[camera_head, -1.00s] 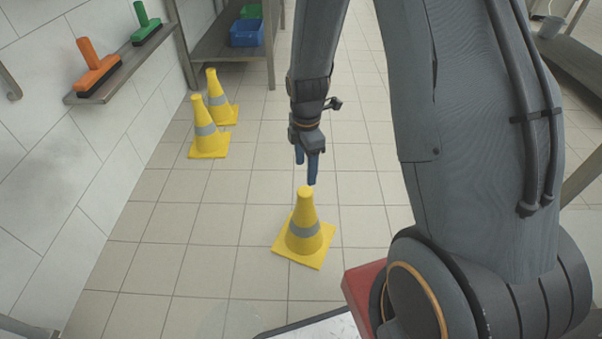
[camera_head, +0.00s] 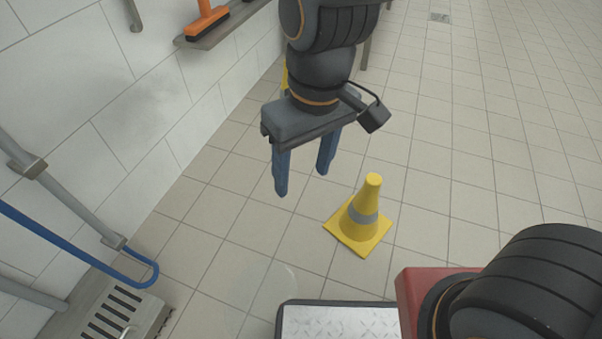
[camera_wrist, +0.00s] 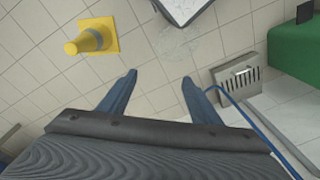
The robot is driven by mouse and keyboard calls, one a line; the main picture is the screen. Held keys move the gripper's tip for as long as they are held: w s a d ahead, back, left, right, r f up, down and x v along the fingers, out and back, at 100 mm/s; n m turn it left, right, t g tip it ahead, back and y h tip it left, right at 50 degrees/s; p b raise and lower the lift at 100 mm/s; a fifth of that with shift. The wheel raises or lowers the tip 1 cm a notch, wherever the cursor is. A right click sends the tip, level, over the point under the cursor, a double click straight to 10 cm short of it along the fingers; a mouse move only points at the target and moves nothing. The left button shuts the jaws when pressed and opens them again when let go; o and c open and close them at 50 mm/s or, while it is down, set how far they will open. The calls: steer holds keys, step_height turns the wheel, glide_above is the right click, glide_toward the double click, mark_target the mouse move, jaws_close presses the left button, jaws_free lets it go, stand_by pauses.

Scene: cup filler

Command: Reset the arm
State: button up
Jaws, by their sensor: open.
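My gripper (camera_head: 302,175) hangs near the middle of the head view with its two blue fingers spread apart. Nothing is between them. A yellow cone (camera_head: 366,212) with a grey band stands upright on the tiled floor, below and to the right of my gripper and apart from it. In the wrist view the fingers (camera_wrist: 158,88) are also apart and empty, and the yellow cone (camera_wrist: 96,40) shows at the upper left.
A wall shelf (camera_head: 232,28) holds an orange brush (camera_head: 207,18). My base plate is at the bottom. Open tiled floor (camera_head: 480,150) lies to the right. A green object (camera_wrist: 298,50) shows in the wrist view.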

steer(key=shift+s+a+r+m, duration=0.1)
steer(key=shift+s+r+m, duration=0.15)
steer(key=shift+s, duration=0.35)
steer(key=shift+s+a+r+m, duration=0.1)
steer(key=shift+s+m, duration=0.15)
steer(key=shift+s, duration=0.35)
stand_by(0.6)
steer(key=d+r+m+p, duration=0.3)
steer(key=d+r+p, duration=0.7)
steer(key=r+p, duration=0.3)
steer(key=d+r+m+h+p, duration=0.1)
steer(key=d+r+m+p, duration=0.2)
steer(key=d+r+p, duration=0.8)
step_height(320, 180, up, 3)
steer(key=p, duration=0.6)
steer(key=shift+s+m+p, duration=0.15)
steer(key=shift+m+p, duration=0.25)
